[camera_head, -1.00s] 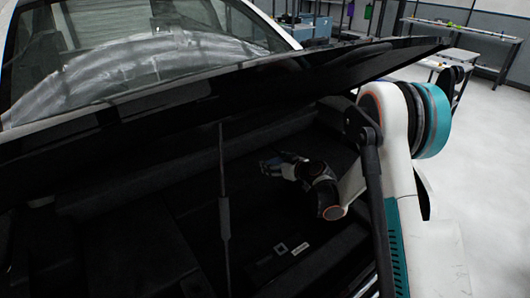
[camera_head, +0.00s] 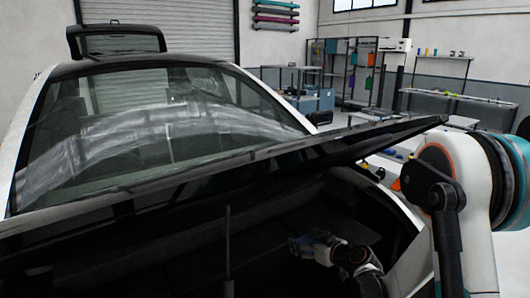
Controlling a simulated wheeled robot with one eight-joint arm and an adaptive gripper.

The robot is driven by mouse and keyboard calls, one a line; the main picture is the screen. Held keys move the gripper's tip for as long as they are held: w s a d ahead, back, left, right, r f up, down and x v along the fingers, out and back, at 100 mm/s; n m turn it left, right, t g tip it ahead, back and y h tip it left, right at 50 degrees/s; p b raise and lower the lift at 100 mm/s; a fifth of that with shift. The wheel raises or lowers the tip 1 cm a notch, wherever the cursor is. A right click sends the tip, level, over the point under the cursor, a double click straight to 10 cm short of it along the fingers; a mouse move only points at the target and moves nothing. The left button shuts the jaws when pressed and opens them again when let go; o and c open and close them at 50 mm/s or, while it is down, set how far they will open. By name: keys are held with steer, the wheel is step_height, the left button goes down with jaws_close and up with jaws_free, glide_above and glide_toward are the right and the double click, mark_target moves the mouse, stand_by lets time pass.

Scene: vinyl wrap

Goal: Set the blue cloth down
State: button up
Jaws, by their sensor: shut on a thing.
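My gripper (camera_head: 302,246) is low in the picture, under the raised dark panel of the car (camera_head: 250,160), inside a dark open compartment (camera_head: 262,272). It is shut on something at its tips. A small bluish patch shows there, likely the blue cloth, but it is too small and dark to make out its shape. I cannot tell whether it touches the floor of the compartment.
The raised panel hangs close above my arm, and a thin dark rod (camera_head: 228,250) stands left of my gripper. The car's windshield (camera_head: 165,120) lies behind the panel. Shelves and workbenches with small coloured items (camera_head: 455,97) stand at the back right.

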steer(key=s+d+r+m+h, duration=0.1)
steer(key=s+d+r, duration=0.2)
steer(key=s+r, duration=0.2)
steer(key=s+d+r+m+t+h, duration=0.1)
steer(key=s+d+r, duration=0.1)
steer(key=s+r, duration=0.3)
steer(key=shift+s+d+r, duration=0.4)
steer(key=shift+r, duration=0.15)
